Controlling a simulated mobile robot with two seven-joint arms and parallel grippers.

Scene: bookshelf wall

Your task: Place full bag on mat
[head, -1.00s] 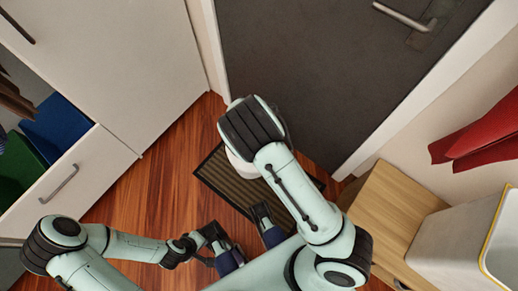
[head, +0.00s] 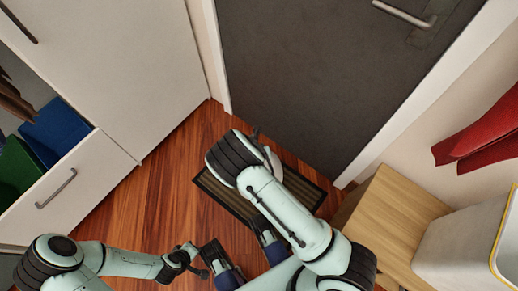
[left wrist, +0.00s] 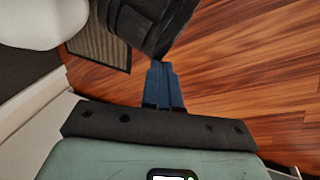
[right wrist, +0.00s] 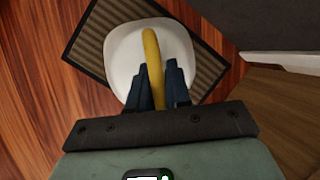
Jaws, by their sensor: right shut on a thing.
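The full bag (right wrist: 125,50) is white with a yellow handle (right wrist: 152,48). My right gripper (right wrist: 164,76) is shut on the handle, and the bag overlaps the mat (right wrist: 88,42) from above. I cannot tell whether the bag touches the mat. In the head view a sliver of the bag (head: 275,164) shows beside my right arm's black joint, which hides the rest. The dark-bordered striped mat (head: 230,203) lies on the floor before the door. My left gripper (left wrist: 163,82) is shut and empty, to the side of the mat.
A dark grey door (head: 310,70) stands behind the mat. White cabinets (head: 110,60) with an open drawer stand at the left. A wooden bench (head: 395,220) with a white bin (head: 460,245) is at the right, below red cloth (head: 485,140). Wood floor is clear left of the mat.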

